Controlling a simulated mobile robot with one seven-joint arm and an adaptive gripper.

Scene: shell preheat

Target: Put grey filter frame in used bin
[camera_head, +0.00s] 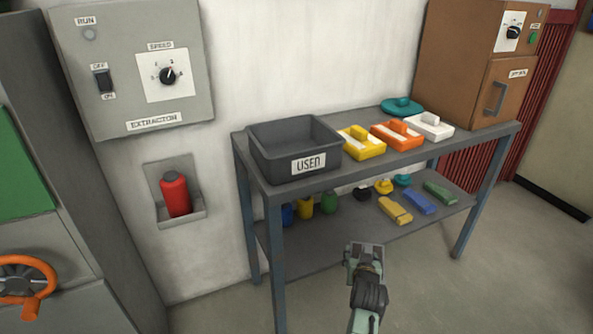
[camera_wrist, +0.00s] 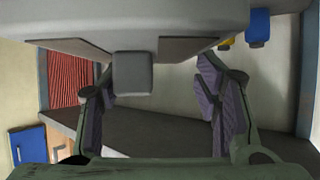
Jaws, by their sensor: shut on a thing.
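My gripper (camera_head: 366,268) hangs over the floor in front of the metal table, below the level of its top. It is shut on the grey filter frame, though the contact is hard to make out. In the wrist view, which is upside down, the grey filter frame (camera_wrist: 130,25) fills the top, with dark panels and a square handle between my fingers. In the head view the frame is only a small grey shape at my fingertips. The dark grey used bin (camera_head: 262,158), labelled USED, stands open on the left end of the table top.
A brown cabinet (camera_head: 460,70) stands at the right end. The lower shelf (camera_head: 330,258) holds bottles and small blocks.

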